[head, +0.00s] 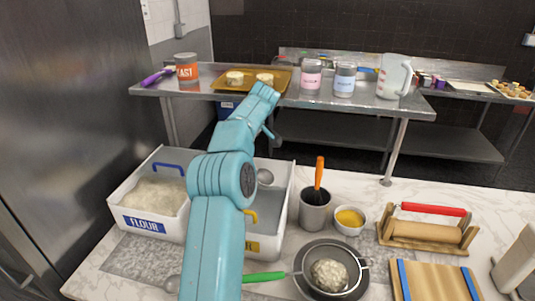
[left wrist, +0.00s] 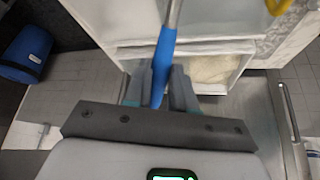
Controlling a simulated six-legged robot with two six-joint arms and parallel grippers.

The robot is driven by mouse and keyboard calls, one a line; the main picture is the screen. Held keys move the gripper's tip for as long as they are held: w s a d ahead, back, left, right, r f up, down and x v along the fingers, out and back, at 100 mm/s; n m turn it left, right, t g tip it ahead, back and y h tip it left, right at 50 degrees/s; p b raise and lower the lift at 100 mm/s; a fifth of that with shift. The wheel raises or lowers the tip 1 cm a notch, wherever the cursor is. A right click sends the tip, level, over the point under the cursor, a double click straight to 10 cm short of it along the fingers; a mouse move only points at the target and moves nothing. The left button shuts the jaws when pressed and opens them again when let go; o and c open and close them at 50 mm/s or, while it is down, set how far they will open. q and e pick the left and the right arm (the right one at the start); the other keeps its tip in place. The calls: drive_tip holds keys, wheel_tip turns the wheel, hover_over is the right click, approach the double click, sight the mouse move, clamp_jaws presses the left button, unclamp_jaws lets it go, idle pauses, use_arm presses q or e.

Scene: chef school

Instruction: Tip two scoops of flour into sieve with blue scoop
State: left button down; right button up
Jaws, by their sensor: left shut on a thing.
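My left gripper (left wrist: 160,92) is shut on a blue handle (left wrist: 163,58) with a metal shaft, seen in the left wrist view. The white bin labelled FLOUR (head: 146,225) stands left of the arm with pale flour (head: 153,196) inside. The sieve (head: 361,268), with a green handle (head: 264,277), is at the bottom centre and holds a pale flour heap (head: 329,274). My right gripper is out of view.
A second white bin (head: 283,205) is partly behind my arm. A grey pot (head: 315,211) with an orange-handled tool, a small yellow-filled bowl (head: 349,219), a rolling pin rack (head: 425,236) and a board (head: 437,283) stand right. A steel table (head: 215,80) with jars is behind.

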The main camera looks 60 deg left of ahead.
use_arm(q)
drive_tip(key=s+a+r+y+p, duration=0.1)
drive_tip(key=s+a, duration=0.5)
drive_tip(key=s, duration=0.4)
drive_tip(key=s+a+g+y+p, duration=0.1)
drive_tip(key=s+a, duration=0.5)
drive_tip(key=s, duration=0.3)
drive_tip(key=s+a+r+y+p, duration=0.1)
drive_tip(key=s+a, duration=0.4)
drive_tip(key=s, duration=0.5)
wheel_tip(320, 180, down, 11)
drive_tip(key=b, duration=0.9)
drive_tip(key=shift+w+a+m, duration=0.2)
drive_tip(key=shift+m, duration=0.2)
wheel_tip(320, 180, up, 6)
drive_tip(key=p, duration=0.6)
